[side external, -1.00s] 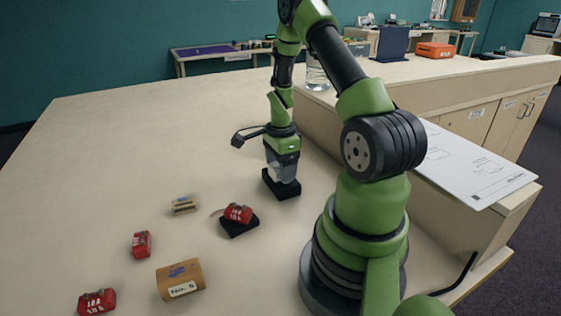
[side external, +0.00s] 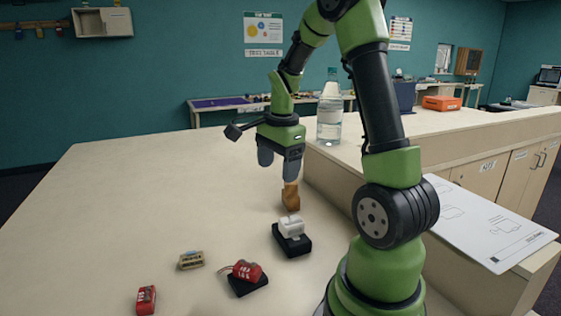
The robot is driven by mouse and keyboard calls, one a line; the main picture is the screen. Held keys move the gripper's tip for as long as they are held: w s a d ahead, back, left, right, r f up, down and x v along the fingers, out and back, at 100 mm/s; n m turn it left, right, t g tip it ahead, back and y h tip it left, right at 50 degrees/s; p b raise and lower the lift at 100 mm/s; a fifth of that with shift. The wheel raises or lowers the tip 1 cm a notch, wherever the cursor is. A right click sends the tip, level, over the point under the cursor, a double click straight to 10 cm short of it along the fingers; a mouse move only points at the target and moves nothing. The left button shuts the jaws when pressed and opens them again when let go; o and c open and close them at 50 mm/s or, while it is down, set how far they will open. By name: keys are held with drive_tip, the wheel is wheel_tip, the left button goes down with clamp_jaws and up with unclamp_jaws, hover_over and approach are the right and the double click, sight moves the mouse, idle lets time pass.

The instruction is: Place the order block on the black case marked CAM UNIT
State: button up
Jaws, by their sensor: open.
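My gripper (side external: 278,171) is open and empty, its two grey fingers pointing down above the table, behind and above a black case (side external: 294,246). A small white block (side external: 291,227) rests on top of this case, clear of the fingers. A second black case (side external: 248,287) is nearer the camera, with a red block (side external: 247,271) lying on it. I cannot read a CAM UNIT mark on either case, nor any lettering that names the order block.
A brown wooden piece (side external: 290,196) stands behind the white block, close to the right fingertip in the picture. A small tan block (side external: 191,260) and another red block (side external: 147,299) lie at front left. A bottle (side external: 330,115) stands on the raised ledge. The left tabletop is clear.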

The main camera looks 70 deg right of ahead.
drive_tip(key=a+r+n+t, duration=0.3)
drive_tip(key=a+r+n, duration=0.55)
drive_tip(key=a, duration=0.35)
drive_tip(key=s+a+r+n+t+y, duration=0.2)
drive_tip(key=s+a+n+t, duration=0.1)
drive_tip(key=s+a+n, duration=0.4)
drive_tip(key=a+n, duration=0.2)
drive_tip(key=n, duration=0.2)
drive_tip(key=shift+s+y, duration=0.25)
drive_tip(key=shift+y, duration=0.05)
